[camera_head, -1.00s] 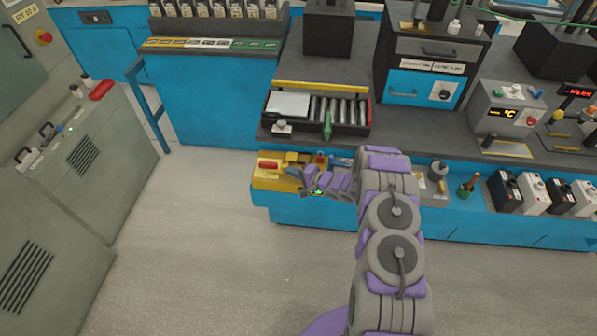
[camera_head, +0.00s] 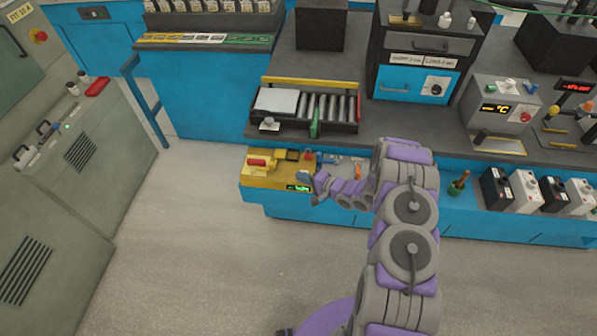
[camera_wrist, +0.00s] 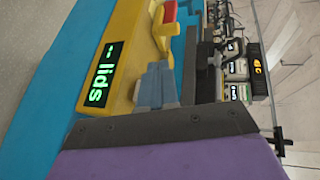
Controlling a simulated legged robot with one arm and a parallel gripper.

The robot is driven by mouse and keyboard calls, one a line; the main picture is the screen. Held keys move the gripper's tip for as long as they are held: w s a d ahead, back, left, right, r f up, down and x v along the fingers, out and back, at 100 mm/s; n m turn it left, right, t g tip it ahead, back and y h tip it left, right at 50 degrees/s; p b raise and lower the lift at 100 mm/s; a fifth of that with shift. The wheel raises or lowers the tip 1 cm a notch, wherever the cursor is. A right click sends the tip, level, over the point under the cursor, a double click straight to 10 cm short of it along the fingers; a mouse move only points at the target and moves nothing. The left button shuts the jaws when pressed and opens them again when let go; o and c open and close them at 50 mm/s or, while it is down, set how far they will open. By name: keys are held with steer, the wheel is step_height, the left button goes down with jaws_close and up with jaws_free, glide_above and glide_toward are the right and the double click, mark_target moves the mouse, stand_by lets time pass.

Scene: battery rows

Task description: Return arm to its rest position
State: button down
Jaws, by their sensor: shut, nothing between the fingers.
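My arm (camera_head: 408,230) reaches from the bottom right toward the workbench, with its wrist bent to the left. My gripper (camera_head: 307,182) is at the right end of a yellow device, in front of the blue bench face. In the wrist view, my gripper (camera_wrist: 157,86) shows blue-grey fingers that are shut with nothing between them. The yellow device (camera_head: 258,180) carries a red part on top and a small green display. In the wrist view, the yellow device (camera_wrist: 122,70) has a display reading "lids". I cannot tell whether the fingers touch it.
A roller tray (camera_head: 318,84) sits on the bench above the gripper. Black and white boxes (camera_head: 525,192) and a green holder (camera_head: 456,188) stand on the lower ledge to the right. A grey cabinet (camera_head: 100,140) is at left. The floor (camera_head: 190,240) is clear.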

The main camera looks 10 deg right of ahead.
steer(key=v, duration=0.6)
steer(key=w+d+r+n+g+h, duration=0.25)
steer(key=w+d+r+h, duration=0.25)
steer(key=d+r+h, duration=0.4)
steer(key=s+r+n+h, duration=0.2)
steer(key=s+r+h, duration=0.15)
steer(key=r, duration=0.65)
steer(key=s+a+r+g, duration=0.1)
steer(key=s+r+g, duration=0.1)
steer(key=s+r, duration=0.35)
steer(key=s+r+g, duration=0.2)
steer(key=s, duration=0.6)
steer(key=s+a+r+g, duration=0.1)
steer(key=s+r, duration=0.2)
steer(key=s, duration=0.4)
steer(key=s+a+r+n+g, duration=0.1)
steer(key=s+a, duration=0.3)
steer(key=s, duration=0.4)
steer(key=s+a+r+n+g+y, duration=0.1)
steer(key=s+a, duration=0.3)
steer(key=s, duration=0.4)
steer(key=s+a+r+n+g+y+b, duration=0.1)
steer(key=s+a+r+n+g, duration=0.1)
steer(key=s+a, duration=0.3)
steer(key=shift+s+r+g, duration=0.25)
steer(key=shift+s+g, duration=0.2)
steer(key=shift+s, duration=1)
